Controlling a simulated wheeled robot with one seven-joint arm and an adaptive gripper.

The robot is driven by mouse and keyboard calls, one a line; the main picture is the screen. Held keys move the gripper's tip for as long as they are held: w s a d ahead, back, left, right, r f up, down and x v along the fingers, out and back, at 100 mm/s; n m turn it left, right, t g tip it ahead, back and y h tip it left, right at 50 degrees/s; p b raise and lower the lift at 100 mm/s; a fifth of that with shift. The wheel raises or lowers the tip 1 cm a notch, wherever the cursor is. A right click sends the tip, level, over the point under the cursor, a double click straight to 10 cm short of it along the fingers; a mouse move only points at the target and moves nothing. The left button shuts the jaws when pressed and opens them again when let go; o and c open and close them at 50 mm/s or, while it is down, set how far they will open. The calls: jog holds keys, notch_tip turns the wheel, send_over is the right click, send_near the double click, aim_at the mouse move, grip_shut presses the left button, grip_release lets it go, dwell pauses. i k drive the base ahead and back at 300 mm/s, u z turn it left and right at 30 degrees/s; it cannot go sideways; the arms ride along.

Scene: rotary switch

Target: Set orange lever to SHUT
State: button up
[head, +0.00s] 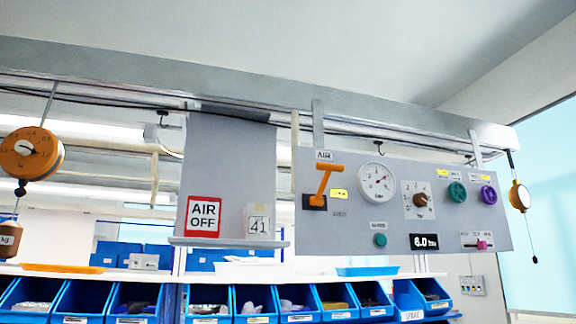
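The orange lever (324,182) is on the left end of a grey control panel (350,228), under a label reading AIR. Its stem rises from a dark base plate and its handle bar sits at the top, tilted slightly to the right. A small yellow label (339,194) is just right of the lever, and small print below it is too small to read. I cannot make out the word SHUT. My gripper is not in view.
The panel also carries a round gauge (377,183), a brown rotary knob (420,199), green and purple knobs (488,193), and a 6.0 display (424,241). Blue bins (82,300) line the shelf below.

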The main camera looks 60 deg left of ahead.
aim_at(318, 200)
jog(key=u, duration=1.6)
